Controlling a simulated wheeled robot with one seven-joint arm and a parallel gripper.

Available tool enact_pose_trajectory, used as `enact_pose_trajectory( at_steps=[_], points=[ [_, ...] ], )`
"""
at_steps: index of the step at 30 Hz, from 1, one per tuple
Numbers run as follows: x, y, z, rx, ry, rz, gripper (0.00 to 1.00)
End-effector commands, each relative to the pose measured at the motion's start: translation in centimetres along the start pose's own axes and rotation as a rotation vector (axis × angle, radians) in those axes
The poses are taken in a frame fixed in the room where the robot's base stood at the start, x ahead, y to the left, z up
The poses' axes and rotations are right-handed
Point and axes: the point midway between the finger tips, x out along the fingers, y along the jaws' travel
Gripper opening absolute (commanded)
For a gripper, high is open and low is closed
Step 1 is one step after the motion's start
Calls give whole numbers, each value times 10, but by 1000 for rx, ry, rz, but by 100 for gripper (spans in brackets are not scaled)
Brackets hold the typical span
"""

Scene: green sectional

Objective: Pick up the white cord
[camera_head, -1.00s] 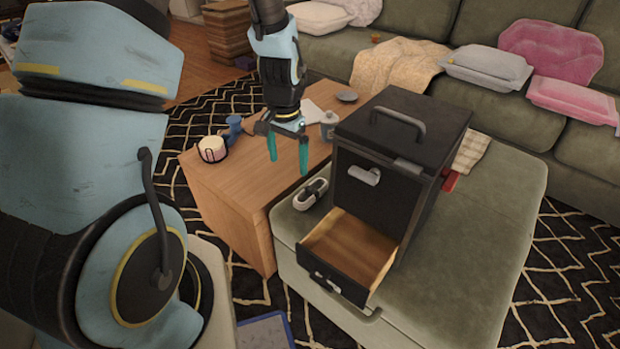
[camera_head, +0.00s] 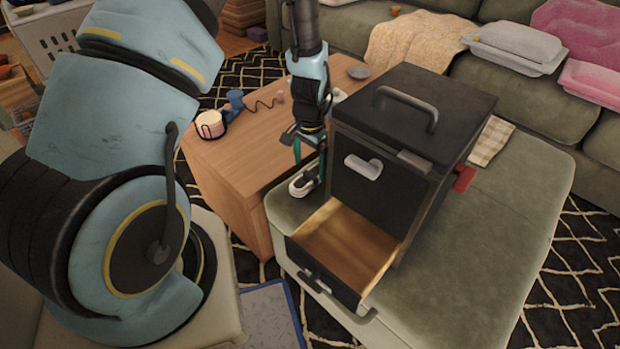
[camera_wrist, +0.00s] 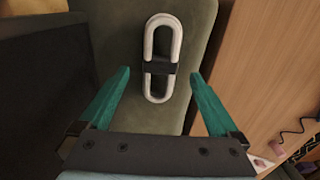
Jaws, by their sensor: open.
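The white cord (camera_wrist: 176,43) is a coiled loop with a dark band around its middle. It lies on the green ottoman's corner, beside the black box. In the head view the cord (camera_head: 299,188) shows just below my gripper (camera_head: 310,163), partly hidden by a finger. My gripper's two teal fingers also show in the wrist view (camera_wrist: 160,90). They are open and empty, one to each side of the cord's line, with the cord ahead of the tips. I cannot tell the exact gap between fingertips and cord.
The black box (camera_head: 400,130) with its open wooden drawer (camera_head: 345,245) stands close to the right on the green ottoman (camera_head: 490,240). A wooden table (camera_head: 225,165) with a candle (camera_head: 210,124) and a blue item (camera_head: 235,99) adjoins the ottoman at left.

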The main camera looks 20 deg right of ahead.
Motion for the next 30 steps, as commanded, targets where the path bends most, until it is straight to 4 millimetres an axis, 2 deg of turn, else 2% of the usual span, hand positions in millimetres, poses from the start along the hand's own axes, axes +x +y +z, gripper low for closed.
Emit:
enact_pose_trajectory(
  at_steps=[3,7,16,30],
  points=[
    [20,0,0,0,-3,1,98],
    [35,0,0,-1,-1,1,98],
    [39,-1,-1,-1,1,0,98],
    [39,-1,-1,-1,0,0,45]
  ],
)
